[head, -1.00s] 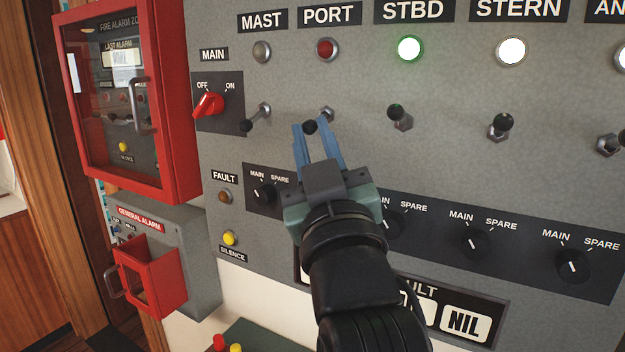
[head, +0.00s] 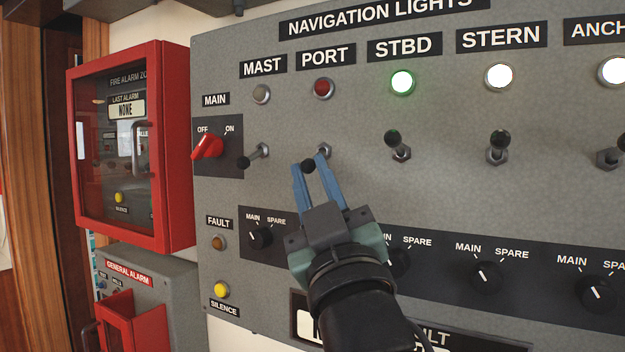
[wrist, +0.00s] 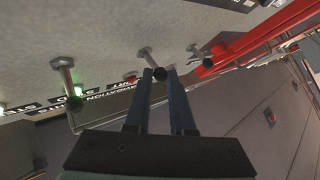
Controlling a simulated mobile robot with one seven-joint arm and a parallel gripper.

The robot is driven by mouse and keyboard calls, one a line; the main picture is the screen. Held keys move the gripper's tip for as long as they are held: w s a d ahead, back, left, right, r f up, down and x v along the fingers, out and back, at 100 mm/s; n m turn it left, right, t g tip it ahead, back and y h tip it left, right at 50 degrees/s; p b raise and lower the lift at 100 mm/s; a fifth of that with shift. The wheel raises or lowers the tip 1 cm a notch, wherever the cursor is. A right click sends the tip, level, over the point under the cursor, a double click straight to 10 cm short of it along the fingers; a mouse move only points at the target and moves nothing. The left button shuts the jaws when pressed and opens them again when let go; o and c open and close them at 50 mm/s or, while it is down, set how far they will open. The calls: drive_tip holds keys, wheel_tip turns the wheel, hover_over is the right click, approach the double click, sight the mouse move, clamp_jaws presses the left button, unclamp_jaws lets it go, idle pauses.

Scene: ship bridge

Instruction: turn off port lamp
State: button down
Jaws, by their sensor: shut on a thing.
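The port lamp (head: 323,88) under the PORT label is dull dark red and looks unlit. Below it is the port toggle switch (head: 324,149), its black knob tilted down and to the left. My gripper (head: 309,163) has its two blue fingers on either side of that knob and is shut on it. In the wrist view the knob (wrist: 160,74) sits between the fingertips, with its metal stem running to the panel. The fingers partly cover the lever in the head view.
The mast toggle (head: 258,154) is close on the left, also tilted down. The starboard toggle (head: 395,143) is on the right, tilted up under its lit green lamp (head: 402,83). The stern lamp (head: 499,77) glows white. A red main knob (head: 207,146) and rotary selectors surround my gripper.

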drive_tip(key=c, duration=0.8)
unclamp_jaws()
drive_tip(key=shift+o, duration=0.2)
drive_tip(key=b+v, duration=0.4)
drive_tip(key=v, duration=0.9)
drive_tip(key=shift+b, duration=0.3)
drive_tip(key=s+a+r+m+t+h+p, duration=0.1)
drive_tip(key=s+r+m+h+p, duration=0.1)
drive_tip(key=r, duration=0.6)
drive_tip(key=s+a+r+m+t+h+p, duration=0.2)
drive_tip(key=s+r+m+h+p, duration=0.1)
drive_tip(key=r+p, duration=0.4)
drive_tip(key=s+r+m, duration=0.1)
drive_tip(key=m, duration=0.1)
drive_tip(key=shift+a+m+t, duration=0.2)
drive_tip(key=shift+m+t, duration=0.1)
drive_tip(key=shift+m, duration=0.1)
